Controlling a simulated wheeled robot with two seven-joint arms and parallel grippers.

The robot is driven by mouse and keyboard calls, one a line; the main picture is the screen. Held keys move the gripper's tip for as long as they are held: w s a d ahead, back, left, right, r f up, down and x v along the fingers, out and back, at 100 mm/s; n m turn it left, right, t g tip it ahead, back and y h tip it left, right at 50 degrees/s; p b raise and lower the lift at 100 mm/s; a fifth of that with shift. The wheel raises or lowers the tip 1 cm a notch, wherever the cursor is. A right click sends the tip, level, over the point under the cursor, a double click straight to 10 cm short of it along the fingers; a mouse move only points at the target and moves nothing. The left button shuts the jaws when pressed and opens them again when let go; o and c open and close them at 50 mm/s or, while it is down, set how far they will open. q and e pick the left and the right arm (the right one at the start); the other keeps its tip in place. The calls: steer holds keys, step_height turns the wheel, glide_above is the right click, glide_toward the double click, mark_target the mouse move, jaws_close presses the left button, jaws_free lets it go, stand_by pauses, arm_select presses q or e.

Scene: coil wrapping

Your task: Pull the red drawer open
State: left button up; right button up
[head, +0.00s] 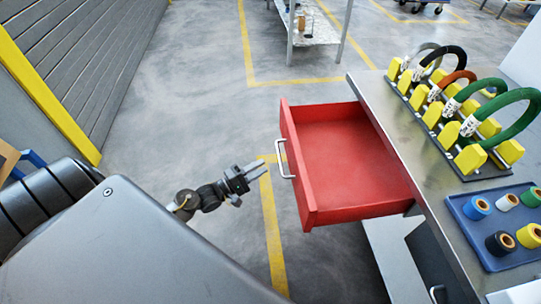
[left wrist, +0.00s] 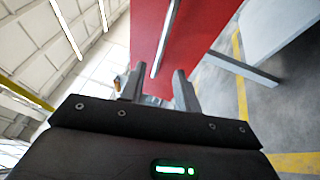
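The red drawer (head: 350,165) stands pulled out of the metal workbench, its inside empty. Its silver handle (head: 287,160) is on the front panel, facing left. My left gripper (head: 260,170) is just left of the handle, apart from it, with its fingers pointing toward it. In the left wrist view, the two fingers of the left gripper (left wrist: 160,78) are spread with nothing between them. The handle (left wrist: 166,38) shows beyond them against the red drawer front (left wrist: 205,25). My right gripper is not in view.
The workbench (head: 400,120) carries a rack of coils (head: 465,110) in several colours and a blue tray (head: 475,255) of tape rolls. A grey table (head: 315,30) stands at the back. The floor left of the drawer is clear.

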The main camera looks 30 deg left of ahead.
arm_select(q)
steer(key=shift+v, duration=1.2)
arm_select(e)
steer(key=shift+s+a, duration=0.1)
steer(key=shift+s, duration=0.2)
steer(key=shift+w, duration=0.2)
